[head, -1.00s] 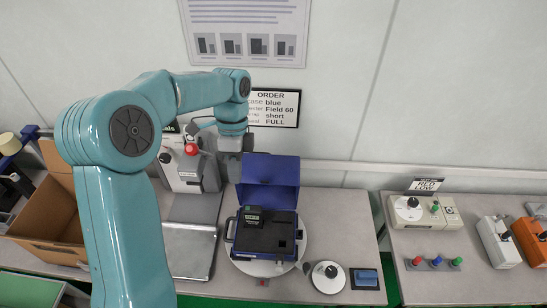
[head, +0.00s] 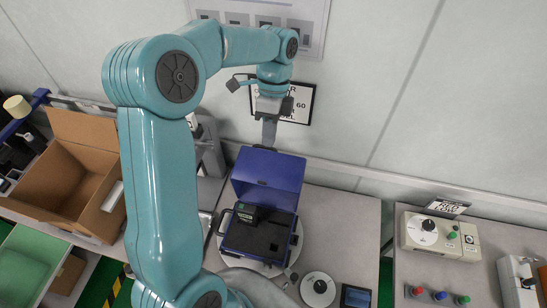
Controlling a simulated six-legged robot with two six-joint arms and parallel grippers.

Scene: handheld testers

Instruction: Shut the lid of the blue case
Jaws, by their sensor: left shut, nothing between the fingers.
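The blue case (head: 240,247) sits on a round white turntable with its lid (head: 270,175) standing open at the back, tilted up. A dark handheld tester (head: 248,214) lies in the left part of its dark insert. My left gripper (head: 269,138) is shut and empty. It points down just above and behind the lid's top edge; whether it touches the lid I cannot tell. My right gripper is not in view.
An open cardboard box (head: 75,175) stands at the left, with a green tray (head: 30,262) below it. A round dial (head: 318,288) and a small screen (head: 356,297) are front right. A beige meter (head: 440,236) stands on the right table.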

